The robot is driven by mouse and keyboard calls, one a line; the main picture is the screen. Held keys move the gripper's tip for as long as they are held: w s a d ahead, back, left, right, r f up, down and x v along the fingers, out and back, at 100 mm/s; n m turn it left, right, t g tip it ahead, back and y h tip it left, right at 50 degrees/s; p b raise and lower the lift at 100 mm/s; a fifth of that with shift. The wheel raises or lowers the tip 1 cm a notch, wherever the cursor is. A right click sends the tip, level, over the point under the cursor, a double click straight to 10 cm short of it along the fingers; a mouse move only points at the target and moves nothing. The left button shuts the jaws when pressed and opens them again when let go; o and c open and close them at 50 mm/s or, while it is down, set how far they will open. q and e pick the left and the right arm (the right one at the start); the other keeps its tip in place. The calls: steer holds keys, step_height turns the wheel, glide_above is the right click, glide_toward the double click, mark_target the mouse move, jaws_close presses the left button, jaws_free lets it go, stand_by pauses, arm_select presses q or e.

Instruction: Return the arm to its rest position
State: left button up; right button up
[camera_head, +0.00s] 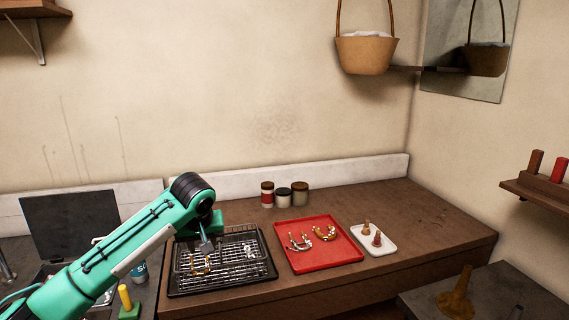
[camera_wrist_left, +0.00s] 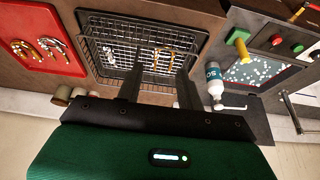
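My left arm comes in from the left in the head view, and its gripper (camera_head: 207,246) hangs over the black wire rack tray (camera_head: 268,266). In the left wrist view the two dark fingers of my left gripper (camera_wrist_left: 160,72) stand apart with nothing held between them. A brass curved piece (camera_wrist_left: 163,58) and a silvery piece (camera_wrist_left: 137,54) lie on the rack beyond the fingertips. In the head view they are the brass piece (camera_head: 200,267) and the silvery piece (camera_head: 249,250). My right gripper is not in view.
A red tray (camera_head: 318,265) with curved metal pieces stands right of the rack, beside a white dish (camera_head: 385,248). Several jars (camera_head: 301,194) stand behind. A bottle (camera_wrist_left: 215,88) and a yellow-handled tool (camera_wrist_left: 239,39) are near the rack. The bench's right end is clear.

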arm_select(q)
steer(key=s+d+f+m+h, duration=0.2)
steer(key=s+d+f+m, duration=0.15)
steer(key=s+f, duration=0.6)
steer(key=s+d+f+m+h, duration=0.15)
steer(key=s+d+f, duration=0.35)
steer(key=s+f, duration=0.5)
steer(key=s+a+f+y, duration=0.15)
steer(key=s+a, duration=0.25)
steer(key=s, duration=0.4)
steer(key=s+a+f, duration=0.3)
steer(key=s, duration=0.5)
steer(key=s+a+f, duration=0.3)
steer(key=s+a, duration=0.1)
steer(key=s, duration=0.4)
step_height(320, 180, down, 32)
steer(key=r+g, duration=0.1)
steer(key=g, duration=0.1)
steer(key=s+a+f+g, duration=0.1)
steer(key=s+a+f, duration=0.2)
steer(key=s+f, duration=1.6)
steer(key=shift+s+f+m+y, duration=0.25)
steer(key=shift+s+m+y, duration=0.05)
steer(key=shift+s+y, duration=0.1)
